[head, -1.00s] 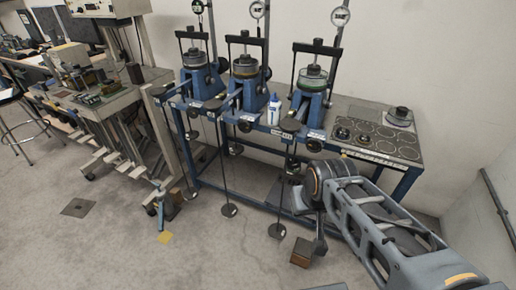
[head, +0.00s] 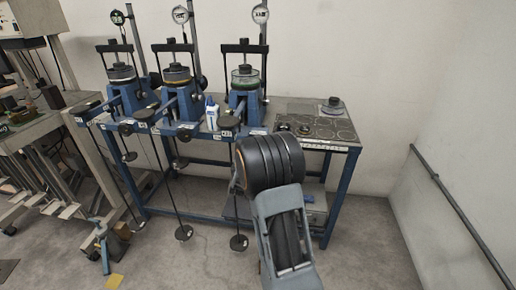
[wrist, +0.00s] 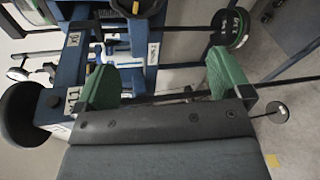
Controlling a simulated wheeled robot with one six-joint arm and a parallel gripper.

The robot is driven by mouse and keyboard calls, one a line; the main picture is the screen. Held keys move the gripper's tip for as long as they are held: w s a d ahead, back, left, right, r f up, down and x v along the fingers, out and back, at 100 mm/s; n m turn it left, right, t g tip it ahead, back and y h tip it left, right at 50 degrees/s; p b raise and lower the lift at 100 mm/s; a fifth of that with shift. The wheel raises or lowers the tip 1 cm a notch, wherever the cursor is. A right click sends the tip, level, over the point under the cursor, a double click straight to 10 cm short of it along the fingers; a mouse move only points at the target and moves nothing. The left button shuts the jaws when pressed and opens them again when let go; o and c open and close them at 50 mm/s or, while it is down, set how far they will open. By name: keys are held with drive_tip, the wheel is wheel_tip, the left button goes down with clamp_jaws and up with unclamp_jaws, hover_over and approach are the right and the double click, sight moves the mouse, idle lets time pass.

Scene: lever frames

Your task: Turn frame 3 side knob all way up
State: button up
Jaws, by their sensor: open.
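Three blue lever frames stand in a row on the bench in the head view. I take the rightmost one as frame 3 (head: 245,97), with a green-rimmed cell on it and a dial above. Its side knob is not visible in the head view, where my arm covers the area below the frame. My gripper (wrist: 163,80) shows in the wrist view with its two green-padded fingers wide apart and nothing held between them. Blue frame metal (wrist: 140,45) lies beyond the fingers. A large black disc (wrist: 22,115) is at the left edge; I cannot tell if it is the knob.
The other two frames (head: 177,95) (head: 124,92) stand to the left, with a white bottle (head: 211,113) beside the rightmost frame. Hanging weights (head: 238,243) are near the floor below. The bench top (head: 318,123) holds round items. Open floor lies right of the bench.

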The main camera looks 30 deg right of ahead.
drive_tip(key=d+n+h, duration=0.2)
drive_tip(key=d+h, duration=0.1)
drive_tip(key=shift+d+r+n, duration=0.25)
drive_tip(key=shift+r+n, duration=0.05)
drive_tip(key=shift+r, duration=0.1)
drive_tip(key=b+x, duration=0.1)
drive_tip(key=x, duration=0.8)
drive_tip(key=shift+r, duration=0.1)
drive_tip(key=shift+c, duration=0.2)
drive_tip(key=c, duration=1.1)
drive_tip(key=shift+r, duration=0.1)
